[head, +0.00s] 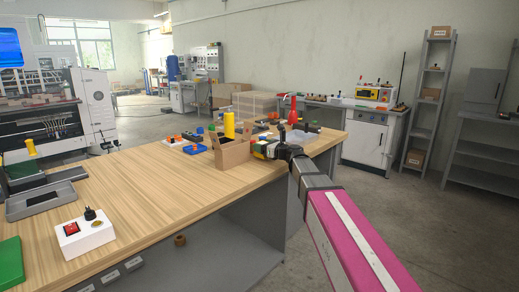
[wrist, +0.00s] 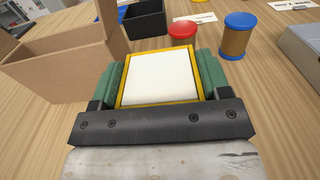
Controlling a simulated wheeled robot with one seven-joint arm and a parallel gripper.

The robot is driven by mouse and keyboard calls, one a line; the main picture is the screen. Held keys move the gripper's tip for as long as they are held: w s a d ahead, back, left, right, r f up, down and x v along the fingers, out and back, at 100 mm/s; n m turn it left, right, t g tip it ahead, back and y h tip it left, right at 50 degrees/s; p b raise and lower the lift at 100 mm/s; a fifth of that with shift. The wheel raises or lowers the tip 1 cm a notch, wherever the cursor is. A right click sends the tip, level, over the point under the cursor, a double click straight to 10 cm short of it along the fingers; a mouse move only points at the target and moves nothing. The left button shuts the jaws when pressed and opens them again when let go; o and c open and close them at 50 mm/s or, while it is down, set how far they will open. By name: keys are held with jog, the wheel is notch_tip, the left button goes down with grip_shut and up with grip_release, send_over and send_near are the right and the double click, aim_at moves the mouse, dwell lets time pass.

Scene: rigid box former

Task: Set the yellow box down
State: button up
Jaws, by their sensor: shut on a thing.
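The yellow box shows in the wrist view as a white face with a yellow rim (wrist: 122,99). It lies between the two green finger pads of my gripper (wrist: 160,78), which is shut on it. In the head view my gripper (head: 270,150) is over the right part of the wooden table (head: 150,185), with a bit of yellow (head: 259,148) at its tip. I cannot tell whether the box touches the table.
An open cardboard box (wrist: 65,60) stands just left of my gripper. A red-lidded jar (wrist: 183,30) and a blue-lidded jar (wrist: 236,38) stand beyond the held box. A black bin (wrist: 146,18) is behind. A grey object (wrist: 303,48) lies at right.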

jog(key=shift+x, duration=1)
jog(key=shift+w+a+f, duration=0.15)
jog(key=shift+w+f, duration=0.1)
jog(key=shift+f, duration=0.05)
jog(key=shift+s+f, duration=0.1)
jog(key=shift+f, duration=0.35)
jog(key=shift+f, duration=0.1)
jog(key=o, duration=0.7)
